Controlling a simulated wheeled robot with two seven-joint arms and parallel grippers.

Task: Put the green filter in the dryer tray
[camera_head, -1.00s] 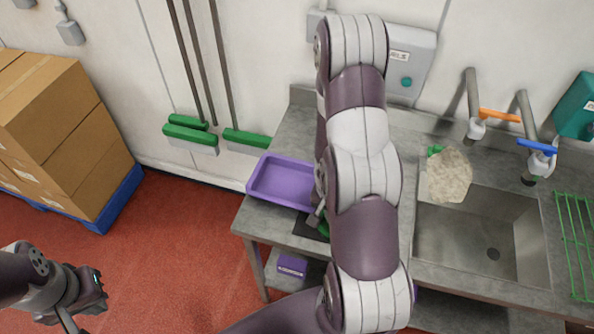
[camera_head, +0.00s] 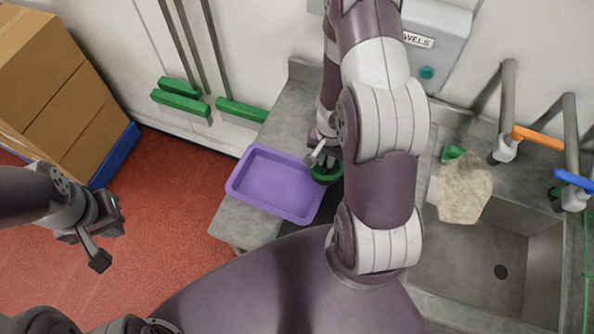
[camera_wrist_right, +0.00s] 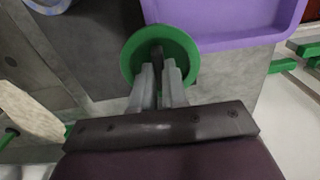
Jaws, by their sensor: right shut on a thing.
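The green filter (camera_head: 326,171) is a round ring-like piece, held in my right gripper (camera_head: 322,157) just right of the purple tray (camera_head: 232,188). The tray is empty and lies on the steel counter. In the right wrist view the fingers of my right gripper (camera_wrist_right: 160,78) are shut on the rim of the green filter (camera_wrist_right: 184,45), whose far edge is close to the purple tray (camera_wrist_right: 240,40). I cannot tell how high the filter is above the counter. My left gripper (camera_head: 105,240) is over the red floor, away from the counter, with its jaws unclear.
A steel sink (camera_head: 470,262) is at the right, with a beige cloth-like piece (camera_head: 464,188) at its back edge. Taps with orange (camera_head: 538,138) and blue handles stand behind it. Boxes (camera_head: 50,90) on a blue pallet stand at the left. Green squeegees (camera_head: 180,100) hang on the wall.

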